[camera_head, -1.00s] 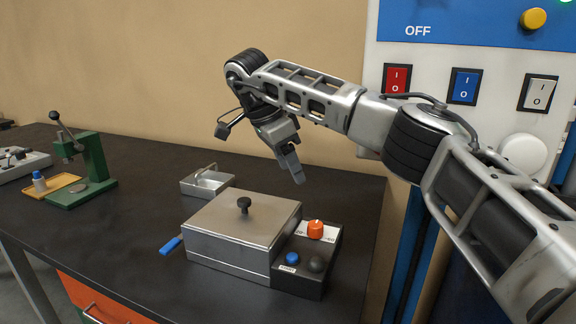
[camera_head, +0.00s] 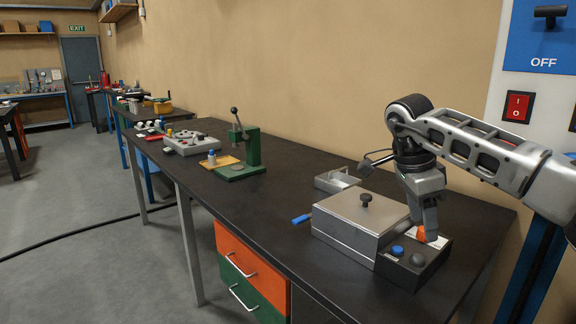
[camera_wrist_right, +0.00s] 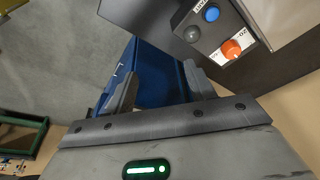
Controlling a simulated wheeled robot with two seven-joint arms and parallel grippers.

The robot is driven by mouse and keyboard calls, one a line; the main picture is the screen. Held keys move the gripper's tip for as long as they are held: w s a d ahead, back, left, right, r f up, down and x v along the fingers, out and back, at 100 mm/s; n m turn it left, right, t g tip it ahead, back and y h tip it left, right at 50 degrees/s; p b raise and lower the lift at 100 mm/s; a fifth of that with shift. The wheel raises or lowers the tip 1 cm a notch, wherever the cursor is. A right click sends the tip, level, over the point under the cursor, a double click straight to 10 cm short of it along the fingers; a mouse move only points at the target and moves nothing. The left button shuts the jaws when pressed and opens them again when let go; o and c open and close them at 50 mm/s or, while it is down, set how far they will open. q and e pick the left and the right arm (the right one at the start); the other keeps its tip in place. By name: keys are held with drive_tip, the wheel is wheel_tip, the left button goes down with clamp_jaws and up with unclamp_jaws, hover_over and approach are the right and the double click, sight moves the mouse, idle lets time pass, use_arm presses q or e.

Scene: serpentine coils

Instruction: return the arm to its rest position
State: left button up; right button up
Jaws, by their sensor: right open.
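My right arm comes in from the right in the head view. Its right gripper (camera_head: 430,236) points down and overlaps the orange knob (camera_head: 421,234) of the box in the picture. In the right wrist view, the two fingers of the gripper (camera_wrist_right: 160,85) are apart with nothing between them. The orange knob (camera_wrist_right: 231,49) lies beyond and to the right of the fingers there, clear of them. My left gripper is in neither view.
The metal lidded box (camera_head: 345,230) with its control panel (camera_head: 405,268) stands on the dark bench (camera_head: 240,200). A small metal tray (camera_head: 322,184) and a green press (camera_head: 252,150) stand farther left. A wall panel with a red switch (camera_head: 517,106) is at right.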

drive_tip(key=s+a+f+g+y, duration=0.1)
drive_tip(key=s+a+f+y, duration=0.25)
drive_tip(key=a+f, duration=0.5)
drive_tip(key=s+a+f+g+y, duration=0.15)
drive_tip(key=a+f+y, duration=0.4)
drive_tip(key=a, duration=0.55)
drive_tip(key=s+a+r+m+t+y, duration=0.2)
drive_tip(key=s+a+m+y, duration=0.7)
drive_tip(key=a+y, duration=0.4)
drive_tip(key=w+d+f+m+t+h, duration=0.1)
drive_tip(key=d+f+m+t+h, duration=0.2)
drive_tip(key=m+t, duration=0.75)
drive_tip(key=w+d+f+m+t+h, duration=0.1)
drive_tip(key=d+m+t+h, duration=0.35)
drive_tip(key=m, duration=1.15)
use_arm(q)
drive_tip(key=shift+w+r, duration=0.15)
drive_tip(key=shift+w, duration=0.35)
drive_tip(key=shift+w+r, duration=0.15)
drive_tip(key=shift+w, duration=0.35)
use_arm(e)
drive_tip(key=s+d+f+m+g+h, duration=0.4)
drive_tip(key=s+d+f+m+h, duration=0.4)
drive_tip(key=s+d+f+m, duration=0.6)
wheel_tip(320, 180, down, 3)
drive_tip(key=shift+s+d+f+m, duration=0.2)
drive_tip(key=shift+d+m, duration=0.3)
drive_tip(key=shift+m, duration=0.25)
